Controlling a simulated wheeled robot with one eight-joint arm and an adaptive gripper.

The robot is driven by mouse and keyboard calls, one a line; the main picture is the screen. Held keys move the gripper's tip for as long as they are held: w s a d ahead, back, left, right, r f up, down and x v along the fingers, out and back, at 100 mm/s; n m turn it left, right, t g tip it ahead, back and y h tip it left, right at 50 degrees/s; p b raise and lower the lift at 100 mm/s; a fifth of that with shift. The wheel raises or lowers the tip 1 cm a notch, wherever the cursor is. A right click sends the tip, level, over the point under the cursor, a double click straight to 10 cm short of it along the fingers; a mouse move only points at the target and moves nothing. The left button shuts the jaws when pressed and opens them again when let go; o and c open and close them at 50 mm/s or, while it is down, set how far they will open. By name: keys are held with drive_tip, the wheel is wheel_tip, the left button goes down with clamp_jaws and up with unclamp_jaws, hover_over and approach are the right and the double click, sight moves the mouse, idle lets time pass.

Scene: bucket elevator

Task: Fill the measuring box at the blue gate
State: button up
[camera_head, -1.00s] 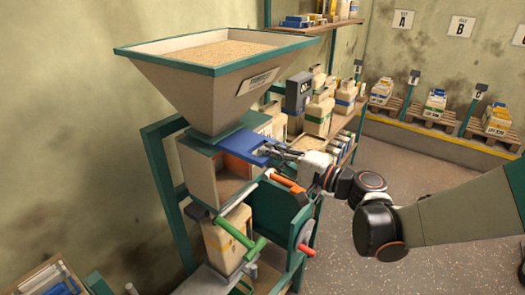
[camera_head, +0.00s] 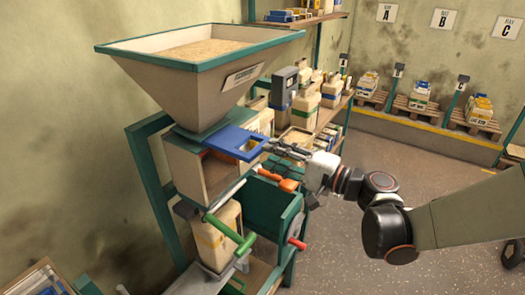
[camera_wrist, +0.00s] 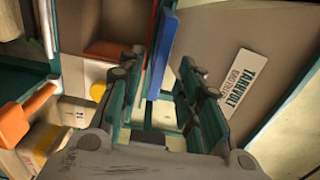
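The blue gate (camera_head: 232,141) is a flat plate under the hopper's (camera_head: 200,75) outlet. It sticks out to the right and has a cut-out near its outer end. Below it is an open-fronted beige box (camera_head: 183,165), apparently the measuring box; its inside is dark and I cannot see any grain in it. My gripper (camera_head: 272,152) is at the outer end of the gate. In the wrist view my gripper (camera_wrist: 163,100) has its fingers apart, with the blue gate (camera_wrist: 160,50) seen edge-on between them. No clear contact shows.
Grain (camera_head: 205,48) lies in the hopper. An orange handle (camera_head: 277,180) is just below my gripper, and a green handle (camera_head: 232,236) is lower left. A sack (camera_head: 217,238) stands under the box. Shelves with jugs (camera_head: 305,105) are behind.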

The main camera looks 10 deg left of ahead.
drive_tip(key=v, duration=0.6)
drive_tip(key=shift+s+d, duration=0.15)
drive_tip(key=shift+d, duration=0.2)
drive_tip(key=shift+c, duration=0.6)
idle(1.5)
